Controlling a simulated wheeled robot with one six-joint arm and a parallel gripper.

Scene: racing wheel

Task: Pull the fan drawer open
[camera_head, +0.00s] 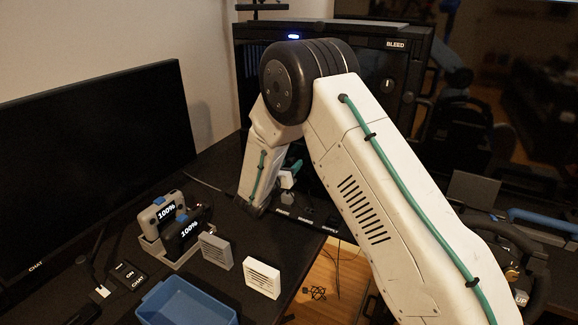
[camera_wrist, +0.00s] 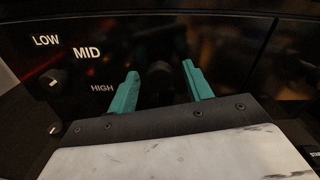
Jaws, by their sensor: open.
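In the wrist view, my gripper (camera_wrist: 160,72) is open, its two teal fingers apart and pointing at a glossy black front panel (camera_wrist: 220,40). A dark rounded knob or handle (camera_wrist: 159,84) shows between the fingers; I cannot tell whether they touch it. The fan drawer's outline is not clear in the dark. In the head view, the black cabinet (camera_head: 400,42) stands at the back, marked BLEED. My gripper (camera_head: 293,168) is low before it, mostly hidden by my arm.
In the wrist view, a dial (camera_wrist: 54,80) sits by the LOW, MID and HIGH labels. In the head view, a monitor (camera_head: 90,150) stands at left, with a charging dock (camera_head: 170,245), two small grey-white blocks and a blue tray (camera_head: 185,303) before it. A steering wheel is at right.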

